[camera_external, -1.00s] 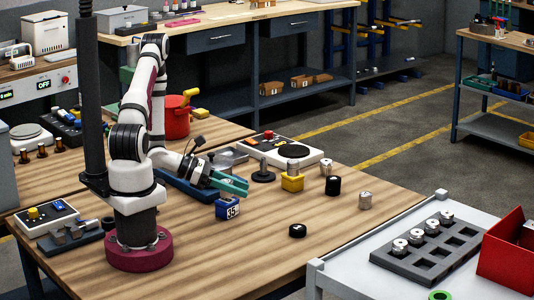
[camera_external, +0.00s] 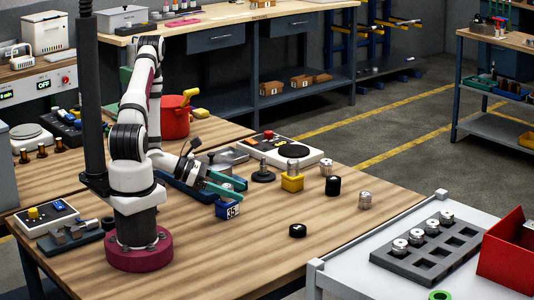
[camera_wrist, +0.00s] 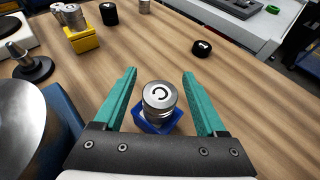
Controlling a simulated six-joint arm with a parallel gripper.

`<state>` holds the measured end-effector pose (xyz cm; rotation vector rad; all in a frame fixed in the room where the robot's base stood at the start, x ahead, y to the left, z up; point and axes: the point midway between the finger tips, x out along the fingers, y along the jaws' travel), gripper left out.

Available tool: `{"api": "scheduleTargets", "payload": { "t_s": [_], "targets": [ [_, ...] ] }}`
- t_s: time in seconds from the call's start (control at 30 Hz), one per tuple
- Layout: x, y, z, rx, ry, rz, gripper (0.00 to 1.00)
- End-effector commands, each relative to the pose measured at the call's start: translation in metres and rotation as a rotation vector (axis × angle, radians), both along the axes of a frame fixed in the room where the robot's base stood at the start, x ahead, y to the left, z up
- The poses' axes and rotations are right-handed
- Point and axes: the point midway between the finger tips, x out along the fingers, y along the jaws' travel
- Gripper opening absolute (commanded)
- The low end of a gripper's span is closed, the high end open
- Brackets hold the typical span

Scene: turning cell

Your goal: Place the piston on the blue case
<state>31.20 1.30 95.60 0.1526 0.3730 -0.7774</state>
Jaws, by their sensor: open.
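A silver piston (camera_wrist: 159,95) with a dark curved mark on its top stands upright on the blue case (camera_wrist: 158,125) in the wrist view. In the external view the blue case (camera_external: 228,210) bears the label 35, and the piston (camera_external: 227,186) shows above it, partly behind a finger. My gripper (camera_wrist: 160,75) is open, with its green fingers on either side of the piston and a visible gap to each. In the external view my gripper (camera_external: 234,189) is over the case.
A yellow case (camera_external: 291,182) carries a piston. Other pistons stand loose (camera_external: 365,201).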

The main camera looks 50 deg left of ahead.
Motion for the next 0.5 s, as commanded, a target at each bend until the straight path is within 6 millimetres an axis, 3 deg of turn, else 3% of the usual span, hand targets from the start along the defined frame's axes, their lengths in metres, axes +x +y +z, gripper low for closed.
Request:
{"api": "scheduleTargets", "payload": {
  "t_s": [0.3,0.5],
  "targets": [
    [-0.050,0.052,0.030,0.004,-0.002,0.008,0.74],
    [-0.069,0.070,0.040,0.002,-0.001,0.003,0.74]
  ]
}}
